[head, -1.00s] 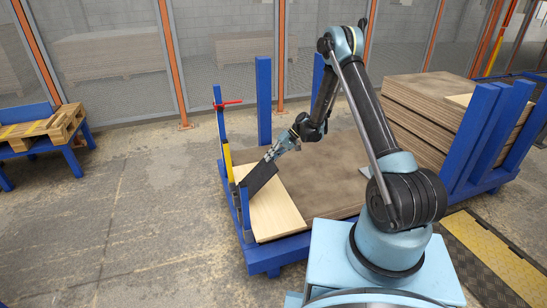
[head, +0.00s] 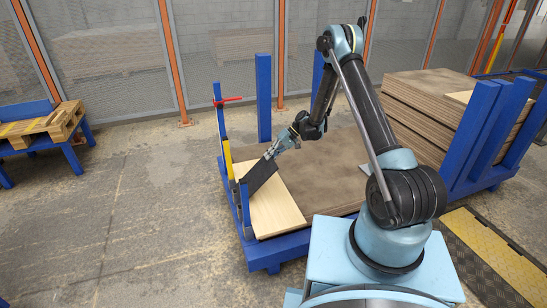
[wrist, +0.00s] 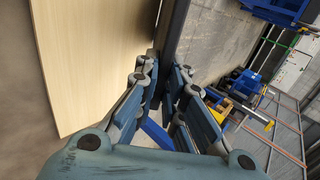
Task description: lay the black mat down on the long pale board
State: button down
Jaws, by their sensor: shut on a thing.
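The black mat (head: 262,174) is a thin dark sheet, tilted, over the left side of the long pale board (head: 276,212). Its lower end is close to a short blue post; I cannot tell whether it touches the board. My gripper (head: 274,153) is shut on the mat's upper end. In the wrist view the mat (wrist: 173,35) shows edge-on as a dark strip between the fingers of my gripper (wrist: 163,78). The pale board (wrist: 95,55) fills the upper left there, and the mat runs beside its edge.
The pale board lies on a brown sheet (head: 330,172) on a blue rack with upright posts (head: 264,98). A stack of brown boards (head: 420,105) is at right. Open floor lies left.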

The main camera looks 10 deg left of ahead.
jog(key=shift+f, duration=0.1)
jog(key=c, duration=1.6)
grip_release()
jog(key=shift+o, duration=0.2)
jog(key=shift+s, duration=0.1)
jog(key=shift+r+t+h, duration=0.2)
jog(key=shift+t+h, duration=0.2)
jog(key=shift+h, duration=0.4)
jog(key=shift+d+t+h, duration=0.15)
jog(key=shift+t+h, duration=0.35)
jog(key=shift+h, duration=0.1)
jog(key=shift+w+d, duration=0.1)
jog(key=shift+w, duration=0.1)
